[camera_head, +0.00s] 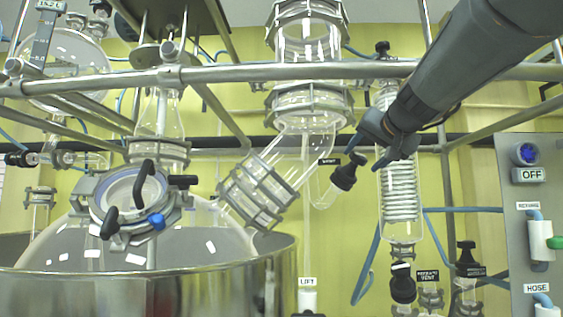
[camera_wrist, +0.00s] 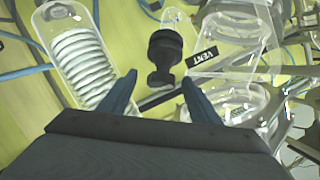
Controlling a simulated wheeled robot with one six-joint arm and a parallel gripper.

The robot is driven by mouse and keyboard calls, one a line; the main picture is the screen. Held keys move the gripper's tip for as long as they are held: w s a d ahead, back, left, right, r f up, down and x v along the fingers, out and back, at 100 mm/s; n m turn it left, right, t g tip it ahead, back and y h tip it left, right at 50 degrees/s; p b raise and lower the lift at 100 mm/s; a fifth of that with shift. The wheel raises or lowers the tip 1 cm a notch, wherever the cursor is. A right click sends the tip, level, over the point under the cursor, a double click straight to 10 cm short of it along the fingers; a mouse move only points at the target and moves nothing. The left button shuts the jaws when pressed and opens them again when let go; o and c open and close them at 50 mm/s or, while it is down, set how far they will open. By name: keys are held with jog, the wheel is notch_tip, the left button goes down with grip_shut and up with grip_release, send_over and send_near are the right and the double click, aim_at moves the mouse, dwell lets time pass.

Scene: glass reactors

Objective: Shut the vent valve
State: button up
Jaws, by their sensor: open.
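The vent valve has a black knob (camera_head: 345,173) on a clear glass side tube, right of the slanted glass pipe. A small black VENT label (camera_head: 329,161) is beside it. In the wrist view the knob (camera_wrist: 165,52) stands ahead of my fingertips, roughly between their lines, with the VENT label (camera_wrist: 203,57) to its right. My gripper (camera_head: 367,154) reaches in from the upper right, close to the knob. In the wrist view my gripper (camera_wrist: 158,80) is open with nothing between its fingers. Whether a finger touches the knob cannot be told.
A glass coil condenser (camera_head: 400,190) stands just right of the knob. A metal rail (camera_head: 300,71) crosses above. The slanted glass pipe (camera_head: 268,182) is to the left. More black knobs (camera_head: 403,285) are below, and a control panel (camera_head: 525,225) is at far right.

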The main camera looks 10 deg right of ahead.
aim_at(362, 165)
jog(key=shift+s+d+f+n+y, duration=0.3)
jog(key=shift+d+f+n+y, duration=0.1)
jog(key=shift+f+n, duration=0.1)
jog(key=w+n+y+b, duration=0.1)
jog(key=n+y, duration=0.1)
jog(key=n, duration=0.1)
jog(key=w+n+y+b, duration=0.1)
jog(key=n+y, duration=0.1)
jog(key=f+n+y+b, duration=0.1)
jog(key=n+y+b, duration=0.1)
jog(key=n, duration=0.1)
jog(key=shift+w+d+n, duration=0.3)
jog(key=shift+w+d, duration=0.1)
jog(key=n+y, duration=0.1)
jog(key=r+n+y, duration=0.1)
jog(key=r+n+y+b, duration=0.1)
jog(key=shift+s+d+n, duration=0.3)
jog(key=shift+n, duration=0.1)
jog(key=p+x, duration=0.1)
jog(key=x, duration=0.1)
jog(key=p+x, duration=0.1)
jog(key=x, duration=0.3)
jog(key=shift+w+r+p, duration=0.15)
jog(key=shift+r+p, duration=0.1)
jog(key=shift+p, duration=0.15)
jog(key=shift+w+a+f, duration=0.1)
jog(key=shift+w+a, duration=0.2)
jog(key=shift+w, duration=0.3)
